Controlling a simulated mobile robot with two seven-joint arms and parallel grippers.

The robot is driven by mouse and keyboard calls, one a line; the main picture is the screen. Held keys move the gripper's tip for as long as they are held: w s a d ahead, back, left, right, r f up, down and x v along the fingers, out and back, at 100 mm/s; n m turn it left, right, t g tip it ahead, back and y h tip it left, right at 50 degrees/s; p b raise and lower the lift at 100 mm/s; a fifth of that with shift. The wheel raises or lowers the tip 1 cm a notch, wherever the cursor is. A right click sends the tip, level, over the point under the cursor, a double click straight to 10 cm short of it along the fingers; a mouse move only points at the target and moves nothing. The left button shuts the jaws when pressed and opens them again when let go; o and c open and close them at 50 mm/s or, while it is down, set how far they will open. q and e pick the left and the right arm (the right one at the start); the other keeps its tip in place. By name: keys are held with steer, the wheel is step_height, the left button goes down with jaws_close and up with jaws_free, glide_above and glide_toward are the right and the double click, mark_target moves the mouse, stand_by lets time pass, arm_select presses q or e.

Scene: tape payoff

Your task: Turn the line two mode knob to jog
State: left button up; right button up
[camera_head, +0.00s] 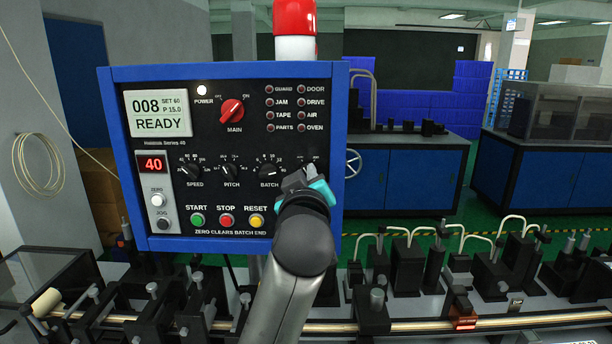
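The blue-framed control panel (106,150) stands upright at the centre left of the head view. Its row of small black knobs shows SPEED (191,171), PITCH (230,171) and BATCH (269,170). That gripper, grey with teal parts, is at this spot in front of the panel. I cannot tell whether its fingers are apart or gripping the knob.
A red MAIN switch (232,111) sits above the knobs; green START (197,219), red STOP (226,220) and yellow RESET (256,220) buttons sit below. A red and white beacon (295,20) rises behind the panel. Black machine fixtures (408,262) fill the bench at right.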

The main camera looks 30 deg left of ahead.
arm_select(q)
jaws_close()
steer(key=shift+w+d+r+m+p, duration=0.1)
steer(key=shift+d+m+p, duration=0.05)
steer(key=shift+m+p, duration=2.6)
steer(key=shift+w+d+m+p, duration=0.1)
steer(key=shift+d+m+p, duration=0.05)
steer(key=shift+m+p, duration=2.6)
steer(key=shift+m+b, duration=0.4)
steer(key=shift+m, duration=0.2)
